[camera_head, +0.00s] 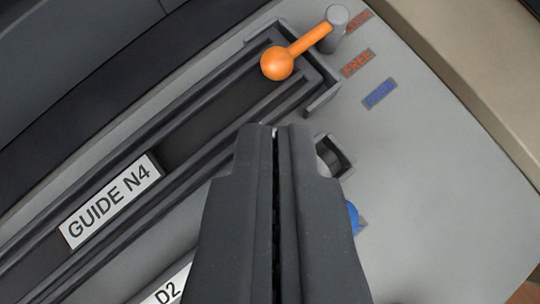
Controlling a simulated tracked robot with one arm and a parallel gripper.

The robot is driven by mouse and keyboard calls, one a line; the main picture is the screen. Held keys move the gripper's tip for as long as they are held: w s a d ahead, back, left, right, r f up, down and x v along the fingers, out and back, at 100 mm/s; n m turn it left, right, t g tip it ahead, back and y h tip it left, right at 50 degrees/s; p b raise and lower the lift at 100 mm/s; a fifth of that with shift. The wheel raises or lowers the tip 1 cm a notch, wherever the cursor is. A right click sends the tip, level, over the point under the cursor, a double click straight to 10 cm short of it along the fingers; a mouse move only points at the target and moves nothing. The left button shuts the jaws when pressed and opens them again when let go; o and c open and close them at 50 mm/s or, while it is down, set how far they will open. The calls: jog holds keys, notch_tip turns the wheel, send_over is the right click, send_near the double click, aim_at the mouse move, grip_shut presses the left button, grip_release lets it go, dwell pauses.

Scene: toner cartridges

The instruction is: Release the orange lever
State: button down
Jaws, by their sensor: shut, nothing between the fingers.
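The orange lever (308,45) has a round ball end and a rod joined to a grey pivot post (337,20). It sits at the top of the view, its ball over the upper end of the guide slot marked "GUIDE N4" and its rod pointing up and right to the pivot. A red "FREE" label (357,63) and a partly covered red label are printed beside the pivot. My gripper (274,128) is shut and empty, with its tips below the lever's ball in the picture and apart from it.
The "GUIDE N4" plate (111,201) lies in the slot at left. A blue printed label (380,93) is right of the slot. A small grey socket (335,157) and a blue part (353,216) are partly hidden by my gripper. The grey panel at right is mostly clear.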

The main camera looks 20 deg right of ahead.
aim_at(275, 69)
jog(key=b+x, duration=0.1)
jog(key=x, duration=0.6)
jog(key=shift+w+d+f, duration=0.1)
jog(key=shift+w+f, duration=0.05)
jog(key=shift+f, duration=0.1)
